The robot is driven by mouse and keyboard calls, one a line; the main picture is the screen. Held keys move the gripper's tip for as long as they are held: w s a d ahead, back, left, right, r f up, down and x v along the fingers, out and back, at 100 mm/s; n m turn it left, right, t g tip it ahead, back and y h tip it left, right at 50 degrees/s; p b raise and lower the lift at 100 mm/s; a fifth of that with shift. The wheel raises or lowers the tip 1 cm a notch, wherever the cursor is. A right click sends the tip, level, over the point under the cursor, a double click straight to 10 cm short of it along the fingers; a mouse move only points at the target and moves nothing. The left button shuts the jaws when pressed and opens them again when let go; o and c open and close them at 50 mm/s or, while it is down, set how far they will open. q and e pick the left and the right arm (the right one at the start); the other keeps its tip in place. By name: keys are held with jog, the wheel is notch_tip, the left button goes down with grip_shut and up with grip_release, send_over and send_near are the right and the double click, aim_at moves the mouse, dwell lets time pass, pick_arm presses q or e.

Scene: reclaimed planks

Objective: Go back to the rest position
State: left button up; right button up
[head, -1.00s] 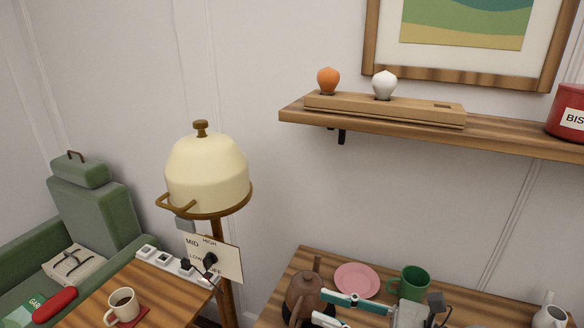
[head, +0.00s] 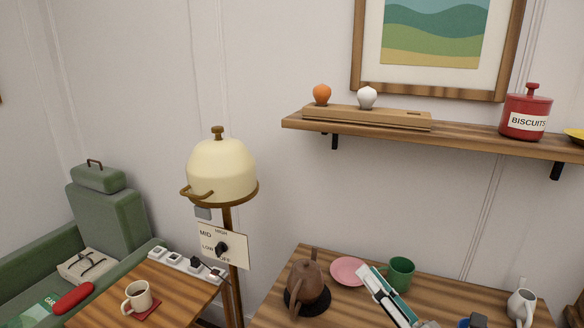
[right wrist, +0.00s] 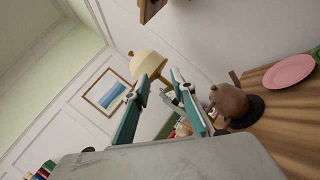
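My right gripper (head: 374,278) shows at the bottom of the head view, over the plank table (head: 272,308). Its teal and white fingers point up and left. In the right wrist view the two fingers (right wrist: 160,82) stand apart with nothing held between them. A brown teapot (head: 306,284) on a dark round mat and a pink plate (head: 348,271) are left of the gripper in the head view. A green mug (head: 400,273) stands behind and right of it. My left gripper is not in view.
A cream-domed lamp (head: 222,172) with a dial plate (head: 232,250) stands left of the table. A side table (head: 182,298) holds a coffee mug (head: 137,296). A wall shelf (head: 470,137) hangs above. A white jug (head: 521,305) stands at the right.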

jog(key=s+d+f+m+g+h, duration=0.1)
jog(key=d+f+m+h, duration=0.8)
jog(key=d+m+h, duration=0.65)
jog(key=s+d+f+m+g, duration=0.3)
jog(key=s+f+m+g, duration=0.25)
jog(key=s+f, duration=0.25)
jog(key=s+d+f+m+g, duration=0.3)
jog(key=s+f+m+g, duration=0.25)
jog(key=s+f, duration=0.2)
pick_arm(q)
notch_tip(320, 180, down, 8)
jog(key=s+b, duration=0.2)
jog(key=b, duration=0.4)
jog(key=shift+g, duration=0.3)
pick_arm(e)
jog(key=a+f+m+t+y, duration=0.3)
jog(key=a+f+y, duration=0.4)
jog(key=a+f, duration=0.9)
notch_tip(320, 180, down, 5)
jog(key=shift+w+a+r+t, duration=0.2)
jog(key=shift+a+t, duration=0.15)
jog(key=shift+t, duration=0.25)
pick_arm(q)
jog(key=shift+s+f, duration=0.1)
